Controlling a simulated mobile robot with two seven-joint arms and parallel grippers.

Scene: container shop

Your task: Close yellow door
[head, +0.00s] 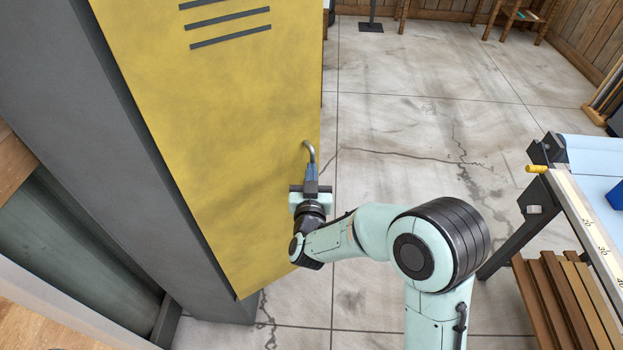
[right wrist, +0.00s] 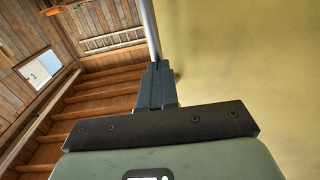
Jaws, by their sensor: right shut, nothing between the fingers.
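The yellow door (head: 215,130) stands upright at the upper left centre of the head view, along a grey locker side (head: 60,100). How wide it stands open is hard to tell. A curved grey metal handle (head: 310,150) is near its right edge. My right gripper (head: 312,172) is shut and empty, with its blue fingertips at the handle's lower end; I cannot tell if they touch. In the right wrist view the shut fingers (right wrist: 157,72) point along the handle (right wrist: 149,30), beside the yellow door (right wrist: 245,75) on the right. My left gripper is out of view.
A workbench with a ruler edge (head: 590,222) and a slatted wooden shelf (head: 555,305) stands at the right. The cracked concrete floor (head: 420,115) between door and bench is clear. Wooden stools (head: 520,15) stand at the back, and wood-panelled walls close the far corner.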

